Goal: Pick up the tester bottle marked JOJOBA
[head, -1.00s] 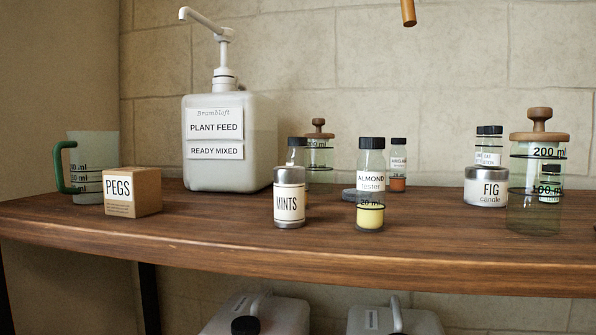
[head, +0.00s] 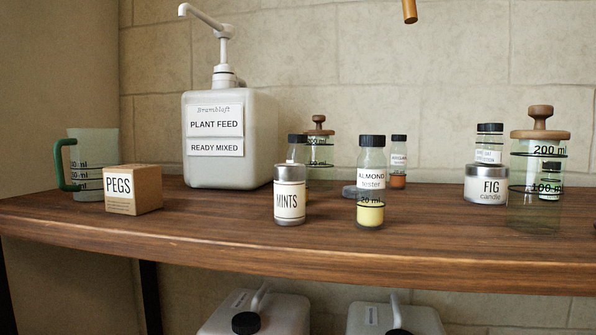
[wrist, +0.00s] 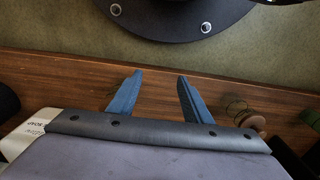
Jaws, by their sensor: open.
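No label that I can read says JOJOBA. In the head view a clear bottle with a black cap and yellow contents, marked ALMOND tester (head: 371,180), stands right of centre. A similar black-capped bottle (head: 297,148) is mostly hidden behind the MINTS tin. A small bottle with orange-brown contents (head: 398,162) stands further back, its label too small to read. Another black-capped bottle (head: 489,143) is partly hidden behind the FIG candle, and one more (head: 550,178) shows through the glass jar. My gripper (wrist: 160,82) is open and empty in the wrist view, above the shelf; the head view does not show it.
The wooden shelf (head: 190,228) is clear along its front. On it stand the MINTS tin (head: 289,200), PEGS box (head: 133,190), PLANT FEED pump container (head: 228,150), measuring jug (head: 95,160), FIG candle (head: 487,186) and wood-lidded glass jar (head: 528,215). Another wood-lidded jar (head: 320,160) stands behind.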

